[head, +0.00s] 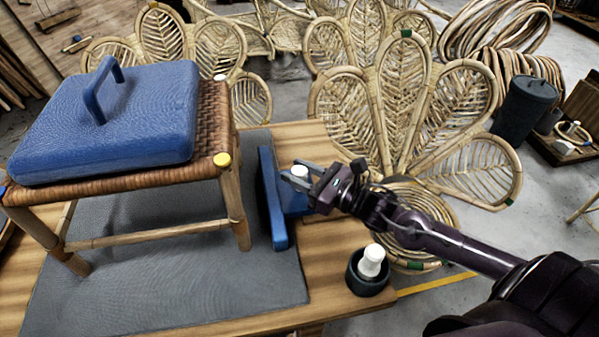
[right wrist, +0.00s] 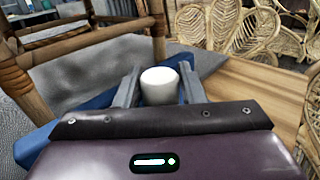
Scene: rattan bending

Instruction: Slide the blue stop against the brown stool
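The brown stool (head: 222,162) has a woven seat and wooden legs and stands on a grey mat; its legs also show in the right wrist view (right wrist: 103,43). The blue stop (head: 271,205) is an upright plate with a block behind it and a white knob (head: 299,171). It stands right of the stool's near right leg, with a narrow gap showing between them. My right gripper (head: 303,177) has its fingers on both sides of the white knob, which fills the space between them in the right wrist view (right wrist: 160,86). My left gripper is not in view.
A blue pad with a handle (head: 140,115) lies on the stool seat. A dark cup with a white bottle (head: 370,268) stands at the table's right edge. Rattan leaf-shaped chair backs (head: 400,110) stand behind the wooden table (head: 335,245). Bare tabletop shows right of the mat (head: 175,285).

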